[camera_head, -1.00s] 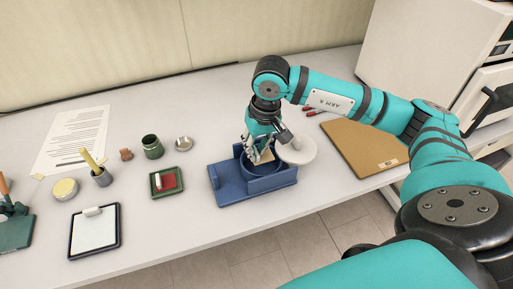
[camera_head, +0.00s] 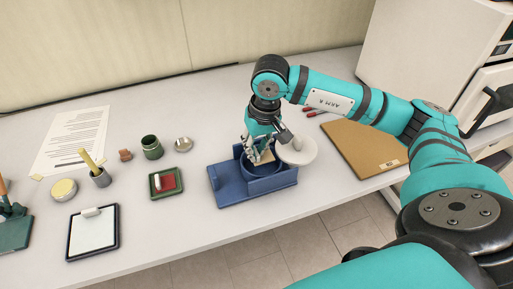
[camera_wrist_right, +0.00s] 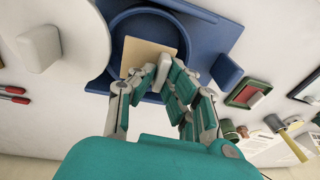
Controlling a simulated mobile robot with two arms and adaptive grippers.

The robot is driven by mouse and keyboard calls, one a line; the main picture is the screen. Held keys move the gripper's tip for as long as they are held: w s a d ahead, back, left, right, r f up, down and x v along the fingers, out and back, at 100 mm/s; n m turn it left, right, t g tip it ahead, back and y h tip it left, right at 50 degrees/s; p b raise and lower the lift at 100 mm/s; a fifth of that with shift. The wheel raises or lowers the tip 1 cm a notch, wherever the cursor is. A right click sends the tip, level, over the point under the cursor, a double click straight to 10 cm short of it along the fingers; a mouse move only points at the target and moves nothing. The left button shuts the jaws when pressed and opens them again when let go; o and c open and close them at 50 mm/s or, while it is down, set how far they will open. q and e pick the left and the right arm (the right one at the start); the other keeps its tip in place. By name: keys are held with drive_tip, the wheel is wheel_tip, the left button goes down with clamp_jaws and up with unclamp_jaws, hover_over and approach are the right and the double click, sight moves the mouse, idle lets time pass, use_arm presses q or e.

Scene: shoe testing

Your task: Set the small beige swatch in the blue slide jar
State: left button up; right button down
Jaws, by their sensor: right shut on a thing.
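The small beige swatch (camera_wrist_right: 146,52) is between the fingertips of my right gripper (camera_wrist_right: 160,80), over the round opening of the blue slide jar (camera_wrist_right: 122,16). In the head view the swatch (camera_head: 266,156) shows as a small tan patch at the jar. The blue jar (camera_head: 255,186) stands near the table's front edge. My right gripper (camera_head: 258,150) is shut on the swatch. I cannot tell whether the swatch touches the jar floor. My left gripper is not in view.
A white round disc (camera_head: 297,152) is beside the jar on the right. A tan board (camera_head: 363,148) lies further right. A green tray with a red pad (camera_head: 165,182), a green jar (camera_head: 152,147) and a clipboard (camera_head: 93,232) are to the left.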

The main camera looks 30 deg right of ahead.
sight(257, 172)
idle(0.4)
drive_tip(key=shift+b, duration=0.35)
drive_tip(key=shift+f+b, duration=3.05)
drive_tip(key=shift+b, duration=0.3)
drive_tip(key=c, duration=1.3)
unclamp_jaws()
drive_tip(key=shift+r, duration=0.25)
drive_tip(key=r, duration=0.3)
drive_tip(key=s+r, duration=0.1)
drive_tip(key=r, duration=0.7)
drive_tip(key=shift+s+d+r, duration=0.2)
drive_tip(key=shift+d+r, duration=0.05)
drive_tip(key=shift+d, duration=0.15)
